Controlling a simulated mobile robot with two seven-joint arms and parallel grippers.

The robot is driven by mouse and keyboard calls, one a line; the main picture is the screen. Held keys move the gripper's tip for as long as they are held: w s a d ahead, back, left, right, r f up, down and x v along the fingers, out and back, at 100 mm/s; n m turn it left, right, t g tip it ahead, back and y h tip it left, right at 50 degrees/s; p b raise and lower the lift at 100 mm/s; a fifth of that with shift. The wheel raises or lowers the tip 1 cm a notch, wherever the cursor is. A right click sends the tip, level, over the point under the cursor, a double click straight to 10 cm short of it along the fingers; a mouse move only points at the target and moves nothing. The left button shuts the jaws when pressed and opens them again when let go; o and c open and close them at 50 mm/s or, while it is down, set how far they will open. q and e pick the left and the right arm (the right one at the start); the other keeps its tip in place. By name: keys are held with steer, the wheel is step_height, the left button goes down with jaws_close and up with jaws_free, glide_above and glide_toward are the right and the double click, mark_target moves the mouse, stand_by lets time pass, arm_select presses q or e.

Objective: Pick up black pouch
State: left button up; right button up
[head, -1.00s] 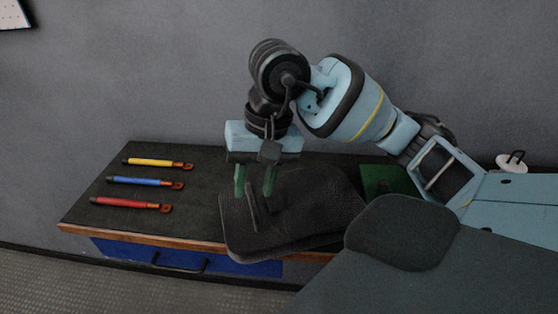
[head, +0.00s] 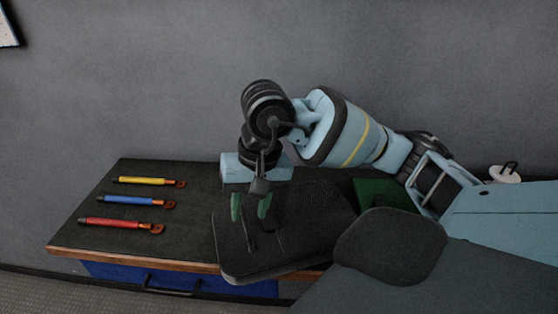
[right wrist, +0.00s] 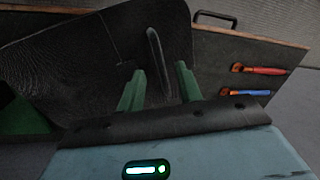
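The black pouch (head: 300,225) lies on the dark bench top, its front edge reaching over the bench's front. A narrow raised strap or handle stands on its left part and also shows in the right wrist view (right wrist: 158,62). My right gripper (head: 250,208) is over the left part of the pouch, pointing down. Its two green fingers are apart, one on each side of the strap, in the right wrist view too (right wrist: 160,85). I cannot tell whether the fingers touch the pouch. My left gripper is not in view.
On the bench (head: 190,235), left of the pouch, lie a yellow tool (head: 145,181), a blue tool (head: 130,201) and a red tool (head: 115,224). A green item (head: 375,190) lies right of the pouch. A blue drawer (head: 120,275) with a handle is below. A wall stands behind.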

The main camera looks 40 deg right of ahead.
mark_target(246, 221)
steer(key=shift+w+a+f, duration=0.15)
steer(key=shift+f, duration=0.75)
steer(key=shift+w+a+f, duration=0.1)
steer(key=shift+w+f, duration=0.05)
steer(key=shift+f, duration=0.7)
jaws_close()
